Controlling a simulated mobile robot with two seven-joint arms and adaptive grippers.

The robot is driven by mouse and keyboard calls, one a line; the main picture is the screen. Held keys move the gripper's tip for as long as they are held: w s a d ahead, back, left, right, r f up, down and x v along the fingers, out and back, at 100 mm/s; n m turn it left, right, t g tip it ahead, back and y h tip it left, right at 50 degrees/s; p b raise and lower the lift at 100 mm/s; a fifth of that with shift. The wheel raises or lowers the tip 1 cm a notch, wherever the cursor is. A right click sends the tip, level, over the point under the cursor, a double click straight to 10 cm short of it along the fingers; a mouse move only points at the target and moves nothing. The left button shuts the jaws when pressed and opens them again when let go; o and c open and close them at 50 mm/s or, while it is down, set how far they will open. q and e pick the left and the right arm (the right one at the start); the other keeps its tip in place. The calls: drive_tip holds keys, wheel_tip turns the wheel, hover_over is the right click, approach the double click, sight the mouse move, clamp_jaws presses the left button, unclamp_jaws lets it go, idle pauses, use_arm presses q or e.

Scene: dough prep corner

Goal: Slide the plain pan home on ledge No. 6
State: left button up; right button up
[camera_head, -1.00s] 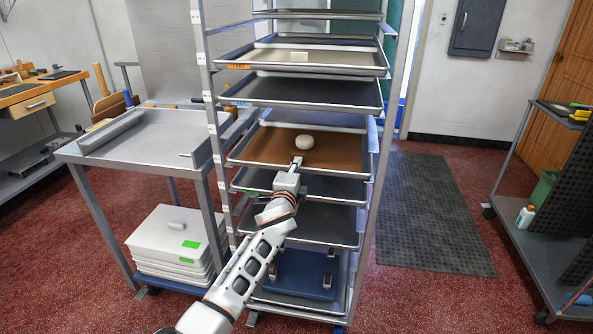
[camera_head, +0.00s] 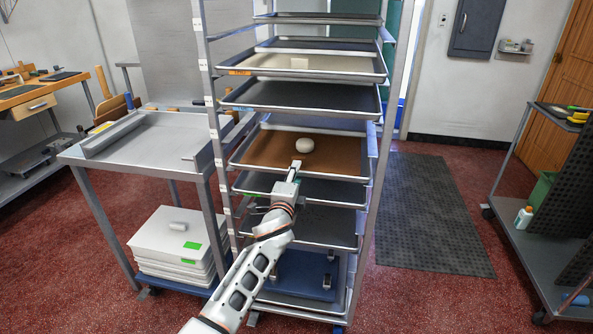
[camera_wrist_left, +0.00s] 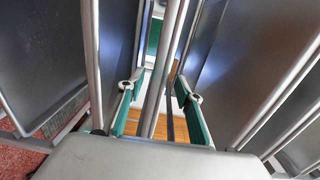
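The rack (camera_head: 205,80) holds several pans, and its small white ledge labels are too small to read. A brown-bottomed pan (camera_head: 262,148) with a round pale dough piece (camera_head: 304,145) on it shows no coloured tag. A bare dark pan (camera_head: 310,95) is above it, and another dark pan (camera_head: 335,190) is below. My left gripper (camera_head: 296,168) is at the brown pan's front rim. In the left wrist view my left gripper's fingers (camera_wrist_left: 157,100) are apart, with a metal rim (camera_wrist_left: 163,65) running between them; contact is not clear. My right gripper is out of view.
A grey side table (camera_head: 150,135) stands left of the rack, with stacked white lids or boxes (camera_head: 165,240) beneath. A cream pan (camera_head: 340,62) with a pale block is higher up. A dark mat (camera_head: 430,215) and a cart (camera_head: 530,235) are on the right.

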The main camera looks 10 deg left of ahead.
use_arm(q)
drive_tip(key=s+p, duration=0.2)
drive_tip(key=s, duration=0.3)
drive_tip(key=shift+r, duration=0.1)
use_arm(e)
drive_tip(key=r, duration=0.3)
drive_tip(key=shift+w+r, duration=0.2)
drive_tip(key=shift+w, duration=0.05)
use_arm(q)
drive_tip(key=s+a+f+n+g, duration=0.2)
drive_tip(key=s+a+f+n, duration=0.15)
drive_tip(key=s+f, duration=0.6)
drive_tip(key=s+a+f+n+g, duration=0.15)
drive_tip(key=s+f+n, duration=0.25)
drive_tip(key=s+f, duration=0.55)
drive_tip(key=s+a+f+n+g+h, duration=0.1)
drive_tip(key=s+f+n, duration=0.2)
drive_tip(key=s, duration=0.8)
drive_tip(key=s+a+f+n+g+h, duration=0.1)
drive_tip(key=s+f+n+g, duration=0.1)
drive_tip(key=s, duration=0.9)
drive_tip(key=shift+s+f+n, duration=0.2)
drive_tip(key=shift+f+n, duration=0.55)
drive_tip(key=shift+f, duration=0.15)
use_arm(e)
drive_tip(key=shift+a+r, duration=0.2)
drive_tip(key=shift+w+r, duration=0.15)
